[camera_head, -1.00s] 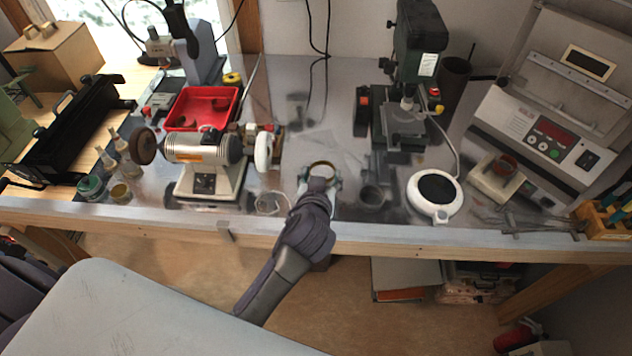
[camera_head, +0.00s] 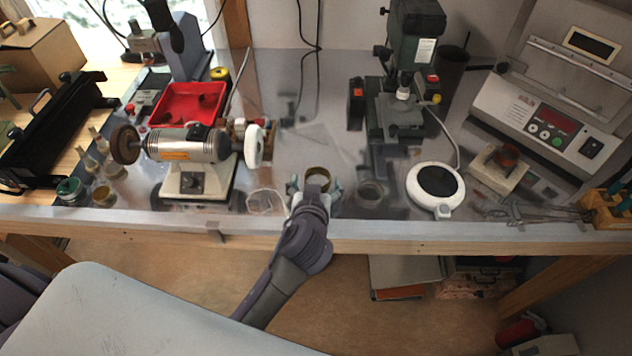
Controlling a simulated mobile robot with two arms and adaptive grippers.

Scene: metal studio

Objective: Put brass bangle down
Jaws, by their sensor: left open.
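The brass bangle (camera_head: 317,172) is a small gold-coloured ring at the front middle of the metal-topped bench (camera_head: 330,133). My left gripper (camera_head: 316,184) reaches over the bench's front edge to it. Its fingers are open, one on each side of the bangle. The bangle appears to be on the bench top, but its lower edge is partly hidden by the gripper. I cannot tell whether a finger still touches it. My right gripper is not in view.
A bench grinder (camera_head: 190,150) and a red tray (camera_head: 188,104) stand to the left. A drill press (camera_head: 402,100), a round white hotplate (camera_head: 435,205) and a grey control box (camera_head: 545,120) stand to the right. The metal behind the bangle is clear.

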